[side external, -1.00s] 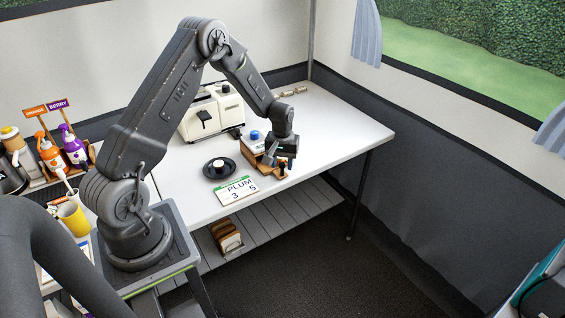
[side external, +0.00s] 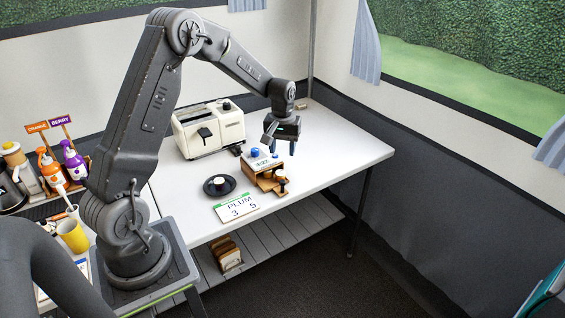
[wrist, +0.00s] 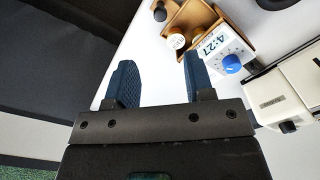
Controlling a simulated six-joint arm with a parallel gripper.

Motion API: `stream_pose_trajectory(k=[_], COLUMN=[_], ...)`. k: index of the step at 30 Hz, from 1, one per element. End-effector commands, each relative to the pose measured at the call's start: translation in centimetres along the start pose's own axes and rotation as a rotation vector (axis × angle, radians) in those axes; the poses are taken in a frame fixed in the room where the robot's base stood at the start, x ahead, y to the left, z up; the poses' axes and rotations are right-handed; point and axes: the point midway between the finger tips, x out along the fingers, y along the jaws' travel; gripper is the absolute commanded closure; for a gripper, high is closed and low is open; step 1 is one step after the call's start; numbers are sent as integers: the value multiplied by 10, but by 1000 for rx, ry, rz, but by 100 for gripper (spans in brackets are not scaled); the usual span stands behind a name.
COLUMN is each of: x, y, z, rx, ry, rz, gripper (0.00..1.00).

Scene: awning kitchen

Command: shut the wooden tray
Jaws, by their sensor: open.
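The wooden tray (side external: 267,185) sticks out of a small wooden box (side external: 249,171) on the white table in the side view, so it stands open. A small pale-topped round piece (side external: 281,176) shows at the tray. In the wrist view the tray (wrist: 182,18) is at the top, with a dark knob (wrist: 160,14) near its end. My gripper (side external: 281,146) is open and empty, pointing down, above the table just behind and right of the box. Its two blue fingers (wrist: 158,64) are apart, clear of the tray in the wrist view.
A timer with a blue knob (wrist: 231,63) sits on the box. A cream toaster (side external: 210,130) stands behind left. A black saucer (side external: 219,186) and a PLUM card (side external: 237,207) lie left and in front. The table's right side (side external: 345,150) is clear.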

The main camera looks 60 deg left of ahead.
Motion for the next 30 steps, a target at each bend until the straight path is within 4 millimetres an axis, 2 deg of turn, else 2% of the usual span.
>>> stream_pose_trajectory(k=[3,8,14,16,19,23,27,30], x=[-12,-18,-18,-17,-5,35,83,106], y=[0,0,0,0,6,18,28,37], z=[0,0,0,1,8,36,66,77], rx=[0,0,0,6,94,432,958,1289], ry=[1,-2,-1,-3,-33,-149,-337,-470], rz=[0,-1,0,-4,-52,-251,-614,-914], gripper=[52,52,52,54,54,54,54,54])
